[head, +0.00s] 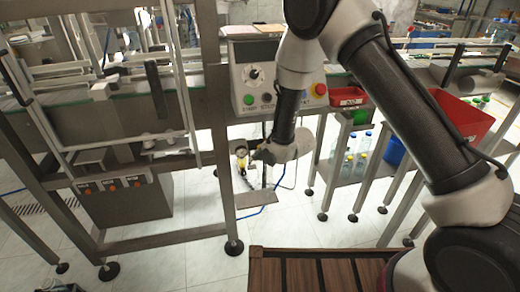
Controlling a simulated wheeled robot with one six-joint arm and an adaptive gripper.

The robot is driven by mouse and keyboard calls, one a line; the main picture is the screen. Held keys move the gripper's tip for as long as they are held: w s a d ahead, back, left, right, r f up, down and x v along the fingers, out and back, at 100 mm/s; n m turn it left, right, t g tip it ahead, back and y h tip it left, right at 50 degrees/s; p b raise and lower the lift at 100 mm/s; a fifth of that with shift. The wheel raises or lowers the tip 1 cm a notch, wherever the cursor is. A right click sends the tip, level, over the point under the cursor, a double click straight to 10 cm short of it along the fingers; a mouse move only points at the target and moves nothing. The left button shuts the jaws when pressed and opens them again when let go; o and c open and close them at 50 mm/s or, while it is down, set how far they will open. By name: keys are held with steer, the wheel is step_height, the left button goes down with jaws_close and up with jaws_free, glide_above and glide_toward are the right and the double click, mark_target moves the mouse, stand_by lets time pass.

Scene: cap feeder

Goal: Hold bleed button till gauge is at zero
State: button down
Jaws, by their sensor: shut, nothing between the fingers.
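A small round gauge (241,151) with a pale face sits low on the machine frame, left of my wrist, below the control box. A yellowish part shows just beneath it. The dial reading is too small to tell. The bleed button cannot be made out; it may be small or hidden by my gripper. My gripper (257,157) is dark, shut and empty, pointing left close to the gauge unit. I cannot tell whether its tips touch anything.
A control box (255,90) with a red emergency button (320,89) is above. Red bins (465,116) and shelved bottles (362,143) stand to the right. A steel post (222,150) is just left of the gauge. A blue hose (250,213) hangs below.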

steer(key=shift+w+a, duration=0.1)
steer(key=shift+w, duration=0.3)
stand_by(0.4)
steer(key=shift+s, duration=0.1)
stand_by(1.9)
steer(key=shift+s+d, duration=0.2)
steer(key=shift+s, duration=0.5)
steer(key=shift+s, duration=0.1)
steer(key=s, duration=0.2)
steer(key=s+d, duration=0.1)
steer(key=s, duration=0.1)
steer(key=shift+s+d, duration=0.2)
steer(key=shift+s, duration=0.1)
